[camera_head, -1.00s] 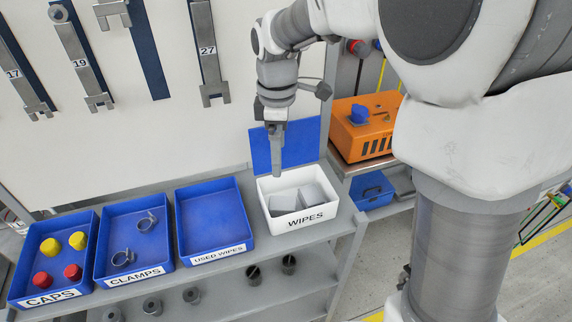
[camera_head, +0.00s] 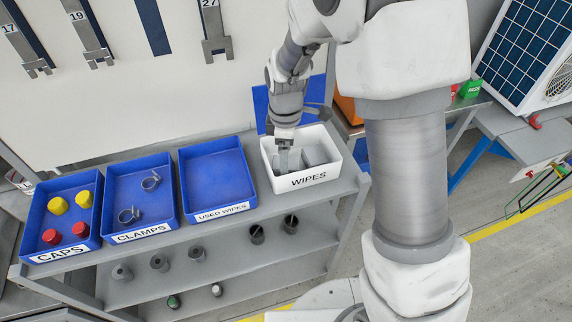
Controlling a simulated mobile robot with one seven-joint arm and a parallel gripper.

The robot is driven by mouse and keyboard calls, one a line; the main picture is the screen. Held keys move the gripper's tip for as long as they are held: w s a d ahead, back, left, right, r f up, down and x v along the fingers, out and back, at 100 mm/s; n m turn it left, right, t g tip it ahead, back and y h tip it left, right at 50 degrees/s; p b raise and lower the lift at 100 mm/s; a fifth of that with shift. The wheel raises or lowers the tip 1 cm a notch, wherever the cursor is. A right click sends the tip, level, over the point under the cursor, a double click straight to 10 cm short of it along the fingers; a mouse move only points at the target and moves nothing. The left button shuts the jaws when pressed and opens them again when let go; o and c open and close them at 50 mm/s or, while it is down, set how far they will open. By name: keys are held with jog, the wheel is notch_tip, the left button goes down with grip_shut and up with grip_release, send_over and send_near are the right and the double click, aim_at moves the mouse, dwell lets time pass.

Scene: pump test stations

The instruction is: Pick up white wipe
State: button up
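A white box labelled WIPES (camera_head: 312,180) stands at the right end of the shelf. Pale grey-white wipes (camera_head: 316,155) lie inside it. My gripper (camera_head: 287,162) points down with its fingertips inside the box, over or against the wipes at the left. The fingers overlap the wipes in this view, so I cannot tell whether they are open or hold one.
Left of the white box stand the empty blue USED WIPES tray (camera_head: 218,211), the CLAMPS tray (camera_head: 137,235) with two metal clamps, and the CAPS tray (camera_head: 62,255) with yellow and red caps. Wrenches hang on the wall panel. Small dark cylinders stand on the lower shelf.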

jog(key=shift+f, duration=1.25)
jog(key=c, duration=1.5)
notch_tip(320, 180, up, 10)
jog(key=shift+r, duration=0.1)
jog(key=shift+c, duration=0.2)
jog(key=o, duration=0.8)
jog(key=c, duration=0.5)
jog(key=shift+c, duration=0.3)
jog(key=shift+s, duration=0.1)
